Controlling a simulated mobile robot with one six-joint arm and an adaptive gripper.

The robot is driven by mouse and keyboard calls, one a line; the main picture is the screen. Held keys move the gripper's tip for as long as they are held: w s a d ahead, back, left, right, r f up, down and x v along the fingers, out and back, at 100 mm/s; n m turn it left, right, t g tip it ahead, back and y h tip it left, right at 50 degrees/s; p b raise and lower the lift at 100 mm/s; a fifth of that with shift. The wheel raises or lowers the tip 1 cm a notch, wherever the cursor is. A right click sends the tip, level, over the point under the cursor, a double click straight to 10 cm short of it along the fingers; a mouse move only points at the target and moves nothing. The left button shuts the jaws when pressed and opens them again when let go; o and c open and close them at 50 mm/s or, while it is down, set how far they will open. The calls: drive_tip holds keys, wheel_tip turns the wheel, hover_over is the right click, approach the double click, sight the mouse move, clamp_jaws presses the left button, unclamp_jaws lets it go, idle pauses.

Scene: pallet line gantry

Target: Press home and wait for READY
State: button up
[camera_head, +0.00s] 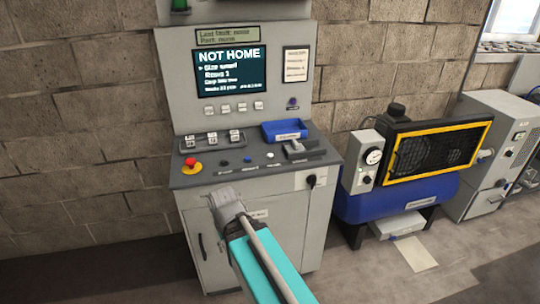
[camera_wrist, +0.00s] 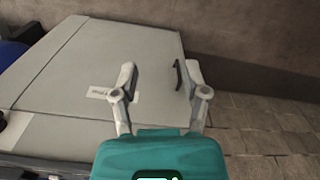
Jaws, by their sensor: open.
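A grey control console (camera_head: 250,218) stands against the block wall. Its dark screen (camera_head: 231,71) reads "NOT HOME" in large letters, with smaller lines below. A row of small buttons (camera_head: 234,107) sits under the screen. On the sloped desk are a red emergency stop on a yellow base (camera_head: 191,165), a few small dark, blue and white buttons (camera_head: 248,159), and a switch block (camera_head: 211,139). The button labels are too small to read. My gripper (camera_wrist: 159,73) is open and empty in front of the cabinet face. It is below the desk and apart from the buttons.
A blue tray (camera_head: 284,130) and a grey fixture (camera_head: 300,150) occupy the desk's right side. A blue compressor with a yellow-framed guard (camera_head: 436,150) stands to the right, beside another grey cabinet (camera_head: 494,150). The cabinet handle (camera_wrist: 179,77) is near my gripper. Floor at left is clear.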

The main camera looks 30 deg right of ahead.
clamp_jaws()
idle(1.2)
